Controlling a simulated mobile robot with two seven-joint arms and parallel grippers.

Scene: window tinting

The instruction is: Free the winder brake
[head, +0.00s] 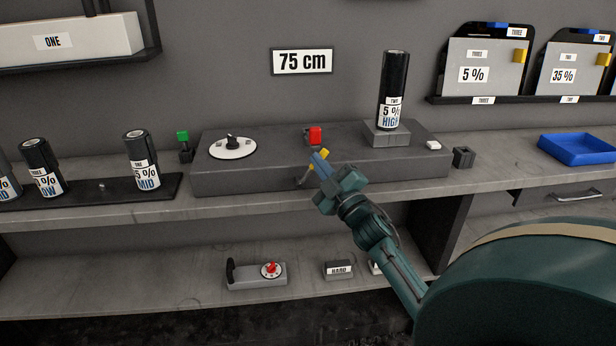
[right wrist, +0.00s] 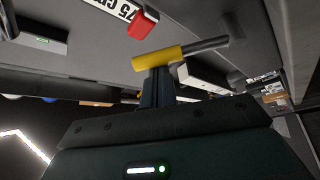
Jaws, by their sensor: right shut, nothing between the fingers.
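The winder (head: 260,178) is a long dark grey box on the bench, with a round white dial, a red block (head: 315,135) and a film roll upright on a grey block. A lever with a yellow grip (head: 324,153) shows at its front, which looks like the brake. The right wrist view shows this yellow grip (right wrist: 160,57) on a grey rod, with the red block (right wrist: 143,24) beyond. My right gripper (head: 318,159) is shut and empty, its fingertips at the yellow grip; I cannot tell whether they touch it. My left gripper is not in view.
Film rolls (head: 142,160) stand on a dark tray at left, near a green-topped lever (head: 183,137). The upright roll (head: 393,85) stands right of the lever. A blue tray (head: 578,149) lies at right. Small devices (head: 257,275) sit on the lower shelf.

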